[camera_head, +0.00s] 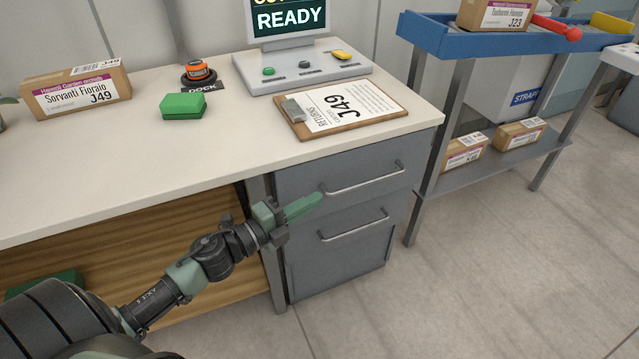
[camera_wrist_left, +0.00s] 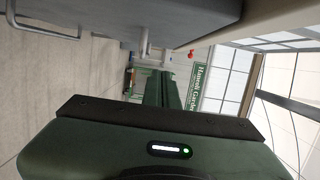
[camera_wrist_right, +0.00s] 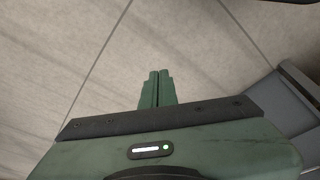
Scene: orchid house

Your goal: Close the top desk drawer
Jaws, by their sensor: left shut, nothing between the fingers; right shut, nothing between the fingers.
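The grey top desk drawer (camera_head: 358,160) sits under the white worktop, with a silver bar handle (camera_head: 365,180) across its front. It looks nearly flush with the drawer below; I cannot tell whether a small gap is left. My left gripper (camera_head: 318,199) is shut and empty, its fingertips by the left end of that handle; touching or apart is unclear. In the left wrist view the shut fingers (camera_wrist_left: 166,90) point along the grey drawer front (camera_wrist_left: 190,15), close to a handle post. My right gripper (camera_wrist_right: 157,90) is shut and empty above the floor, outside the head view.
The lower drawer (camera_head: 350,250) has its own handle. On the worktop (camera_head: 200,140) are a clipboard (camera_head: 335,108), a green block (camera_head: 184,106), a labelled box (camera_head: 80,92) and a console (camera_head: 300,70). A blue-topped rack (camera_head: 430,40) stands right. The floor in front is clear.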

